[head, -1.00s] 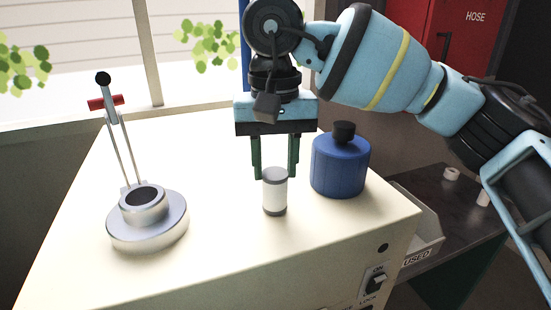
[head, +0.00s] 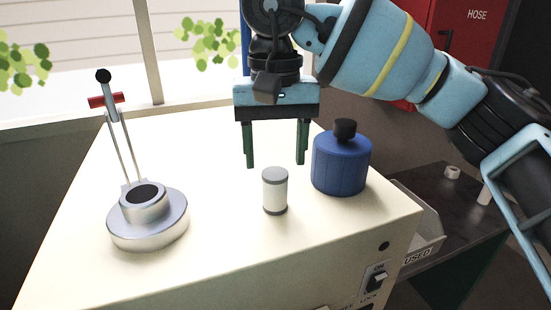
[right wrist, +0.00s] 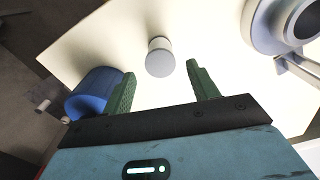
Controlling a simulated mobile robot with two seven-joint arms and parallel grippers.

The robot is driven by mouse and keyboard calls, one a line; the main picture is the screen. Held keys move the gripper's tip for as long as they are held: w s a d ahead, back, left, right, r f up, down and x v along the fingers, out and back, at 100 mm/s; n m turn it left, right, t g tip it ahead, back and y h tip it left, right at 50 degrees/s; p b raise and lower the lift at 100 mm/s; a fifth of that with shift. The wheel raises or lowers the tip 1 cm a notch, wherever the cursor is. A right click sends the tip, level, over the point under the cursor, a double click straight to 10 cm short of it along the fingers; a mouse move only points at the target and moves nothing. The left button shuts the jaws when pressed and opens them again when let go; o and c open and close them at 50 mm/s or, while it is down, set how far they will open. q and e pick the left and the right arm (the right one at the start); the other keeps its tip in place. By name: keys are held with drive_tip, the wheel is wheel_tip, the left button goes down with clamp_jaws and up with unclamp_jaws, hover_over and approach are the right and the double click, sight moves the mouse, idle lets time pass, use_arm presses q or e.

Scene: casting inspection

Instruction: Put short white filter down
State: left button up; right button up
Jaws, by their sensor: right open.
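The short white filter (head: 275,192), a small white cylinder with grey ends, stands upright on the cream machine top (head: 215,225). My right gripper (head: 276,164) is open and empty, behind and above the filter, its green fingers apart from it. In the right wrist view the filter (right wrist: 160,58) shows beyond the open fingertips of the gripper (right wrist: 160,76), with nothing between them. My left gripper is in neither view.
A blue bottle with a black cap (head: 341,163) stands close to the filter's right. A metal clamp fixture with a red handle (head: 147,220) stands at left. A bin labelled USED (head: 428,245) and a dark table (head: 440,200) with small white pieces lie at right.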

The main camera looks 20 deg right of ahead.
sight(275, 173)
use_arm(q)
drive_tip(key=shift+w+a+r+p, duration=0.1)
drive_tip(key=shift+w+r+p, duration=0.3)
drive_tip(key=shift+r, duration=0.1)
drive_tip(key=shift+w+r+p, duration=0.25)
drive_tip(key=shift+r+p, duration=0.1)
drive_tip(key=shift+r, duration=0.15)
use_arm(e)
wheel_tip(275, 173, up, 10)
drive_tip(key=shift+r, duration=0.15)
